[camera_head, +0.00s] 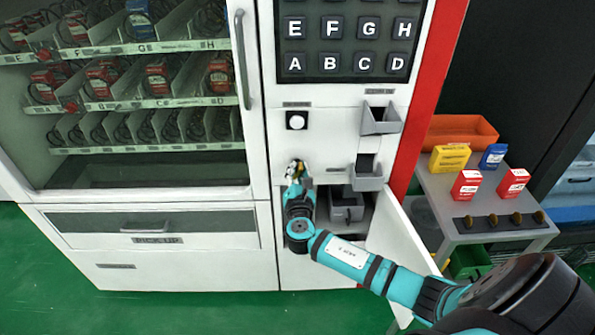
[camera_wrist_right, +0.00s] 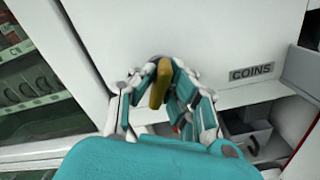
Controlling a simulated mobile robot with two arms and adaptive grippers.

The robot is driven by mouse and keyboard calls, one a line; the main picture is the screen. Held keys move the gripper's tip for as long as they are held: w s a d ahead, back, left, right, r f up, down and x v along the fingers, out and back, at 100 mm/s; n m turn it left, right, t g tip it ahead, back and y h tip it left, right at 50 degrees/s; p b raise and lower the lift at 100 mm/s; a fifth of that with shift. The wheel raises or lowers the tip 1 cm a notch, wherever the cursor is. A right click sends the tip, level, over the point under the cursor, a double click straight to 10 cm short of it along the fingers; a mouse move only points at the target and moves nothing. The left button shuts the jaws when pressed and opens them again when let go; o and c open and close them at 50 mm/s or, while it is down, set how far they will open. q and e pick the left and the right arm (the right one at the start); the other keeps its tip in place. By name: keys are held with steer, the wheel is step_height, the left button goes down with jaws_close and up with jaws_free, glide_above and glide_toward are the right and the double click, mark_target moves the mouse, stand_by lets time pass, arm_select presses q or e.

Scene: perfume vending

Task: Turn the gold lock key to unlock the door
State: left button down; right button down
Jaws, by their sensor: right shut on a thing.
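The gold lock key (camera_wrist_right: 160,84) stands out from the white front of the vending machine, seen in the right wrist view. My right gripper (camera_head: 295,170) is shut on it, with its fingers on both sides of the key. In the head view the gripper largely hides the key. Below and to the right, a small white door (camera_head: 400,236) hangs swung open from a low compartment. The large glass-fronted door (camera_head: 243,62), with a vertical handle, looks closed at the left. My left gripper is not in view.
A "COINS" label (camera_wrist_right: 251,71) is right of the key. A grey bin (camera_head: 346,206) sits in the open compartment, and grey trays (camera_head: 380,122) stick out above. A side table (camera_head: 437,188) with several small boxes stands at the right.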

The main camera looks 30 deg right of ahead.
steer(key=shift+f+m+b, duration=0.25)
steer(key=shift+m+b, duration=0.85)
steer(key=shift+m, duration=0.1)
steer(key=m+b, duration=0.3)
steer(key=shift+m, duration=0.4)
steer(key=m+b, duration=0.2)
steer(key=m, duration=0.1)
steer(key=shift+r+m+b, duration=0.15)
steer(key=shift+m+b, duration=0.65)
steer(key=shift+m, duration=0.4)
steer(key=c, duration=1.4)
jaws_free()
steer(key=shift+o, duration=0.2)
